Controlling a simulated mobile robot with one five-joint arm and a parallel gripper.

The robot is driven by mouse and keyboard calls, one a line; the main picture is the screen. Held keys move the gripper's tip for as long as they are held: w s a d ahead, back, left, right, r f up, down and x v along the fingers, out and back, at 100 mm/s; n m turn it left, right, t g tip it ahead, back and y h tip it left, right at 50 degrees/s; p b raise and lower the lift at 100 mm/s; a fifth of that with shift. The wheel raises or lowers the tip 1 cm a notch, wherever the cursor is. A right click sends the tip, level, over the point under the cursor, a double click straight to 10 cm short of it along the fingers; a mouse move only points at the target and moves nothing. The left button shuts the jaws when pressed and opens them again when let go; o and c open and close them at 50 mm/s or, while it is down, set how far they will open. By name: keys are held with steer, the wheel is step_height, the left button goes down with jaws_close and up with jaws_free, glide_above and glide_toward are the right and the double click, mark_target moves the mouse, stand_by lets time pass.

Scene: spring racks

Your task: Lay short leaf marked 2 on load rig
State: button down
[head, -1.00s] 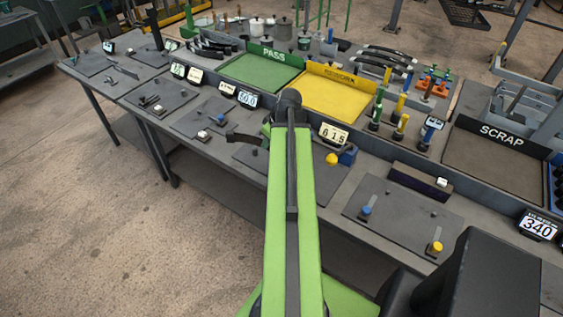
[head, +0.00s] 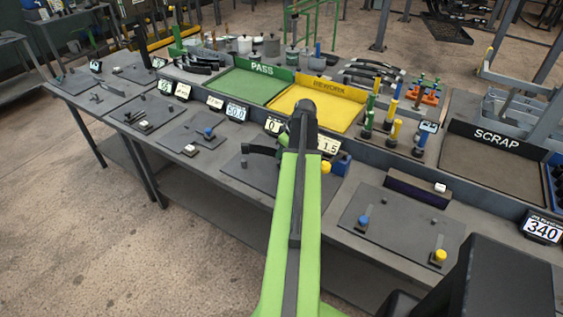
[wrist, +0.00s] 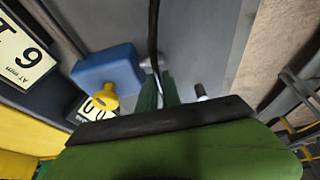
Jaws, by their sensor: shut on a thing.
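My gripper (wrist: 158,90) is shut on a thin dark leaf (wrist: 153,35), seen edge-on in the wrist view. In the head view the leaf (head: 262,150) sticks out to the left of my arm, above the load rig's dark plate (head: 240,178). I cannot tell whether leaf and rig touch. No mark can be read on the leaf. The rig's blue block (wrist: 108,72) and yellow knob (wrist: 101,97) show in the wrist view, left of the gripper. My arm hides the gripper and part of the rig in the head view.
Number displays (head: 328,145) stand behind the rig. The green PASS tray (head: 245,85) and yellow REWORK tray (head: 318,108) lie farther back. Another plate (head: 400,225) with blue and yellow knobs is at right, near a dark block (head: 418,190) and the SCRAP tray (head: 490,180).

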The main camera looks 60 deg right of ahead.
step_height(320, 180, down, 4)
steer(key=b, duration=0.3)
steer(key=shift+b, duration=0.3)
steer(key=shift+r, duration=0.1)
steer(key=c, duration=2)
jaws_free()
steer(key=shift+f, duration=0.2)
steer(key=shift+o, duration=1)
steer(key=shift+r, duration=0.1)
steer(key=shift+s+r+p, duration=0.1)
steer(key=shift+r+p, duration=0.35)
steer(key=shift+p, duration=0.05)
steer(key=p+v, duration=1)
steer(key=v, duration=0.1)
steer(key=shift+s+a+r+p, duration=0.1)
steer(key=shift+r+p, duration=0.2)
steer(key=shift+p, duration=0.05)
steer(key=shift+f, duration=0.15)
